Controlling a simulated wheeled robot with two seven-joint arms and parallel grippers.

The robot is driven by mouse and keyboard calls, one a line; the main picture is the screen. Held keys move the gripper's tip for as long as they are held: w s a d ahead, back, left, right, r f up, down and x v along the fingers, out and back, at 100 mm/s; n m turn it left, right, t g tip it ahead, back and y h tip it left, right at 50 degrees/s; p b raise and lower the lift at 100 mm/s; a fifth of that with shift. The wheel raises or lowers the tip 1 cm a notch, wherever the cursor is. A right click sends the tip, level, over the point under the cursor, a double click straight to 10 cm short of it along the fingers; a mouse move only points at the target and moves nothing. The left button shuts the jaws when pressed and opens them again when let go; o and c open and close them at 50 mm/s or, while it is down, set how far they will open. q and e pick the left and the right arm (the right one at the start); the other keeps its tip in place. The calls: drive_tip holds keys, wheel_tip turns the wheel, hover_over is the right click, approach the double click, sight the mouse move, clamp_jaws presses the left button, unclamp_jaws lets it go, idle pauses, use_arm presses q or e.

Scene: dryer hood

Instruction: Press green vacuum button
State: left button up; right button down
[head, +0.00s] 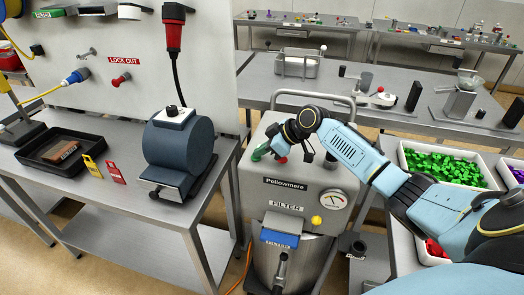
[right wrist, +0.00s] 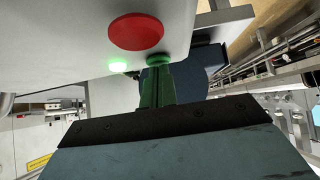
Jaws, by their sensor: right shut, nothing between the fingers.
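The grey vacuum unit (head: 300,187) labelled Pellowmere stands in the middle of the head view. In the right wrist view its panel carries a large red button (right wrist: 136,32), a green button (right wrist: 168,59) and a small lit green lamp (right wrist: 117,66). The red button also shows in the head view (head: 281,160). My right gripper (right wrist: 158,72) is shut and empty, its fingertips at the green button, which they partly cover. I cannot tell whether they touch or press it. In the head view the gripper (head: 263,151) is over the panel's left side. My left gripper is out of view.
A bench to the left holds a dark blue motor drum (head: 182,147) and a black tray (head: 32,150). A gauge (head: 334,200) and a yellow knob (head: 317,220) are on the unit's front. A bin of green pieces (head: 440,168) stands to the right.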

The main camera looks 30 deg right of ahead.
sight(261, 160)
drive_tip(key=shift+s+a+f+g, duration=0.1)
drive_tip(key=shift+s+f+g, duration=0.25)
drive_tip(key=shift+f, duration=0.45)
drive_tip(key=shift+r, duration=0.1)
drive_tip(key=r+p, duration=0.1)
drive_tip(key=r, duration=0.1)
drive_tip(key=r+p, duration=0.3)
drive_tip(key=shift+w+r+p, duration=0.3)
drive_tip(key=shift+r, duration=0.1)
drive_tip(key=b+v, duration=0.2)
drive_tip(key=v, duration=0.7)
drive_tip(key=shift+s+d, duration=0.35)
